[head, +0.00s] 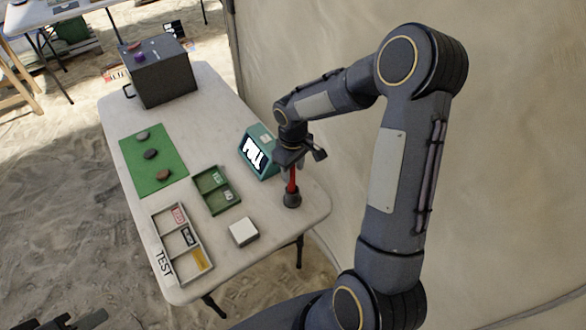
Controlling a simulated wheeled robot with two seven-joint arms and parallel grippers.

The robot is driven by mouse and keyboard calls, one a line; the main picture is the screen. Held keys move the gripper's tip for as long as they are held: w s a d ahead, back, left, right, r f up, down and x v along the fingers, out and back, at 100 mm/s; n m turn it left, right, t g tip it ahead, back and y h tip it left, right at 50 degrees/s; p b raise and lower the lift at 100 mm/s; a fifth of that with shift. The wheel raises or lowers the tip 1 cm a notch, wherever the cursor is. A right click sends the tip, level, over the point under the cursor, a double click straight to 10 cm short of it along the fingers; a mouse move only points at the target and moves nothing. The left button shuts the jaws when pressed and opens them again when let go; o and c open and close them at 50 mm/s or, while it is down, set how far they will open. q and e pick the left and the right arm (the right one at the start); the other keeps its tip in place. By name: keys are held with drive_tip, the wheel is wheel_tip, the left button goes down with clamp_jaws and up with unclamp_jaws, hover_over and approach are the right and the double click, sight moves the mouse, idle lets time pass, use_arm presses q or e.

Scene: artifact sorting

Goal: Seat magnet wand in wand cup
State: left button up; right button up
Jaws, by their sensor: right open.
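The red magnet wand (292,178) stands upright with its lower end in the dark wand cup (292,198), near the right edge of the table. My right gripper (300,158) is open, right at the wand's top, and hides its upper end. I cannot tell whether a finger touches the wand. Part of my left gripper (72,321) shows at the bottom left corner, off the table and cut off by the frame.
On the table (215,110) are a teal device with a lit screen (254,154), a green two-part tray (217,190), a TEST tray (182,240), a white block (243,232), a green mat with several stones (170,160) and a grey box (163,78). A tent wall (290,60) stands right.

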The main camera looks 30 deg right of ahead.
wheel_tip(320, 180, up, 11)
drive_tip(key=p, duration=0.6)
drive_tip(key=shift+f+p, duration=0.2)
drive_tip(key=shift+p, duration=0.15)
drive_tip(key=shift+f, duration=0.1)
